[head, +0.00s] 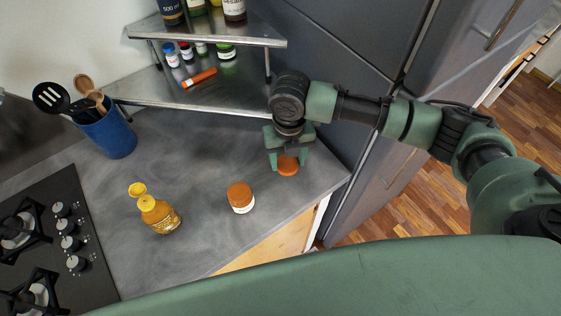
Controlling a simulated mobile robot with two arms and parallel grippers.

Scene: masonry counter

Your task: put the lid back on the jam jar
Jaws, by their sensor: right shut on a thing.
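The jam jar (241,199) stands upright on the grey counter, near its front edge. It looks orange-brown with a white label low on its side. My right gripper (288,160) points down over the counter's right end, to the right of the jar and a little farther back. Its fingers are shut on the orange round lid (288,167), apart from the jar. I cannot tell whether the lid touches the counter. My left gripper is out of view.
A yellow bottle (159,216) stands left of the jar. A blue utensil holder (110,135) is farther back, and a gas hob (90,277) is at the left. A metal corner shelf (220,98) holds small bottles behind. Bare counter surrounds the jar.

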